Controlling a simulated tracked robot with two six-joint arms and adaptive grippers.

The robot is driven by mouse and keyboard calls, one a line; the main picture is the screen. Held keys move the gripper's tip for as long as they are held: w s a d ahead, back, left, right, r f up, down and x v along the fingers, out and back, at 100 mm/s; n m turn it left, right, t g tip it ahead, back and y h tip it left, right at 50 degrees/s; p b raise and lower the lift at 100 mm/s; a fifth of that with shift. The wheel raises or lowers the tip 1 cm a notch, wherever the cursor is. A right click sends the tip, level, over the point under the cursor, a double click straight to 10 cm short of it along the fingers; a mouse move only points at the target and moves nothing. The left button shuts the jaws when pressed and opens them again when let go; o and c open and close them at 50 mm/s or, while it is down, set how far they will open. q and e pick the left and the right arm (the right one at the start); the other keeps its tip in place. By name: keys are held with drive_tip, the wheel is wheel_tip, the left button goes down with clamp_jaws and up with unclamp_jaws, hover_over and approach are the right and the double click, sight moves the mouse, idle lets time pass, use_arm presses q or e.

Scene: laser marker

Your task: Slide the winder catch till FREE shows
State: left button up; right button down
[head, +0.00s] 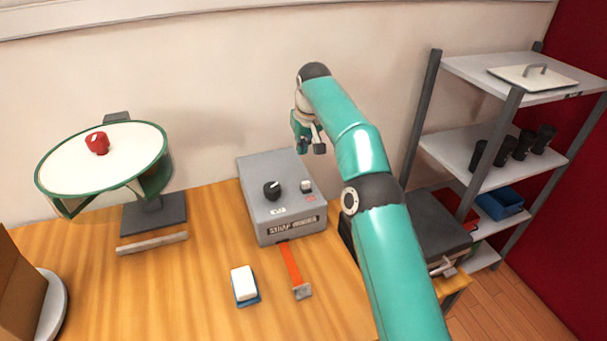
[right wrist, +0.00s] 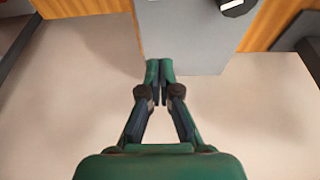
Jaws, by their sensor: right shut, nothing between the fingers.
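The grey strap winder box (head: 262,222) stands on the wooden table against the wall, with a black knob (head: 272,190) on top. A small pale catch (head: 306,186) sits right of the knob, with a small red mark beside it that is too small to read. An orange strap (head: 290,262) runs out of the box's front to a grey end piece. My right gripper (head: 312,147) is shut and empty, above the back part of the box. In the right wrist view its closed fingertips (right wrist: 160,68) overlap the box's edge (right wrist: 185,35); the catch is not visible there. My left gripper is not in view.
A green-rimmed round stand (head: 75,160) with a red knob is at the left. A white and blue block (head: 244,285) lies in front of the box. A metal shelf (head: 455,145) stands right of the table. The table between stand and box is clear.

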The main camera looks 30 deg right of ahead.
sight(306, 186)
drive_tip(key=x, duration=0.9)
drive_tip(key=shift+f+p, duration=0.35)
drive_tip(key=shift+f+b, duration=0.1)
drive_tip(key=shift+b, duration=0.5)
drive_tip(key=s+b, duration=0.2)
drive_tip(key=shift+a+b, duration=0.25)
drive_tip(key=shift+b, duration=0.05)
drive_tip(key=shift+s+a+r, duration=0.1)
drive_tip(key=shift+s, duration=0.35)
drive_tip(key=shift+s+a+r, duration=0.1)
drive_tip(key=shift+s+a, duration=0.05)
drive_tip(key=shift+s, duration=0.3)
